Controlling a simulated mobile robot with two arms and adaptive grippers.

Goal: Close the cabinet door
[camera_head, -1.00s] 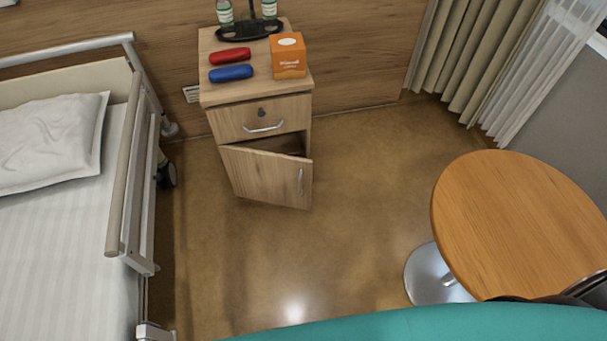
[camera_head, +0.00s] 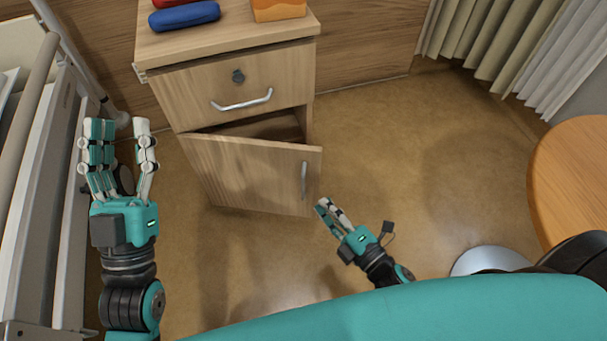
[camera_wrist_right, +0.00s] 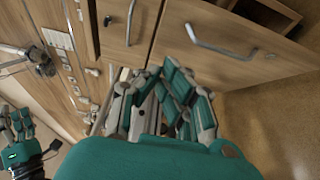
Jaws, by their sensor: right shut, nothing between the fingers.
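The bedside cabinet's wooden door (camera_head: 245,175) stands ajar, swung outward with its free edge and vertical handle (camera_head: 304,180) on the right. A dark gap (camera_head: 268,128) shows above its top edge. My right gripper (camera_head: 328,208) is shut and empty near the door's lower right corner; contact cannot be told. In the right wrist view my right gripper (camera_wrist_right: 165,95) points toward the cabinet, with the door handle (camera_wrist_right: 215,45) beyond its fingers. My left gripper (camera_head: 119,138) is open and empty, left of the cabinet, between it and the bed.
Above the door is a shut drawer (camera_head: 235,90) with a handle and lock. A blue case (camera_head: 184,16), a red case and an orange box (camera_head: 278,9) sit on the cabinet top. The bed rail (camera_head: 25,110) is close on the left; a round table (camera_head: 575,185) stands right. Floor between is clear.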

